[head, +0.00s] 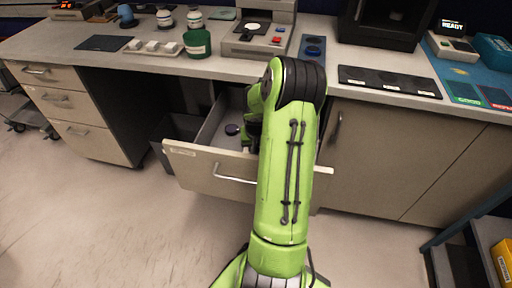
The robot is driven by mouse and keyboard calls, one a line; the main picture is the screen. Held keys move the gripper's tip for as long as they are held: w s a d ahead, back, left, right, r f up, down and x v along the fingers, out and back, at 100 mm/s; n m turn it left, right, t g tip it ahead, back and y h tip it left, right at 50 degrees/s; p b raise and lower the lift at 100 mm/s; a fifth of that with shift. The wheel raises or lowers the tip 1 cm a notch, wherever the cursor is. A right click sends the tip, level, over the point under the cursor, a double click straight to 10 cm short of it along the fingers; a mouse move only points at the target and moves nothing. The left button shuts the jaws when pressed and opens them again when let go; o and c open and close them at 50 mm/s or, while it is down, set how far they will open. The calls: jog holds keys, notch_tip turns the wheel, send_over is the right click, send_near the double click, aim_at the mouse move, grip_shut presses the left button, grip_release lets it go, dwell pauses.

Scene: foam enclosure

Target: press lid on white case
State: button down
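A dark purple round piece (232,129), possibly a lid, lies in the open drawer (208,135) under the bench. My gripper (250,134) is a dark shape just right of it, low over the drawer and mostly hidden by my green arm. I cannot see its fingertips or whether it holds anything. I cannot make out a white case for certain. Two small white jars with dark bands, a left one (165,19) and a right one (195,18), stand at the back of the bench.
A green container (197,43) and a grey machine (258,35) stand on the bench. A blue mat with dark discs (313,47) and a black strip (389,81) lie to the right. The drawer front juts out around my arm.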

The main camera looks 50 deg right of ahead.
jog(key=shift+c, duration=1.8)
grip_release()
jog(key=shift+r+p, duration=2.55)
jog(key=shift+r, duration=1.05)
jog(key=shift+f, duration=0.1)
grip_shut()
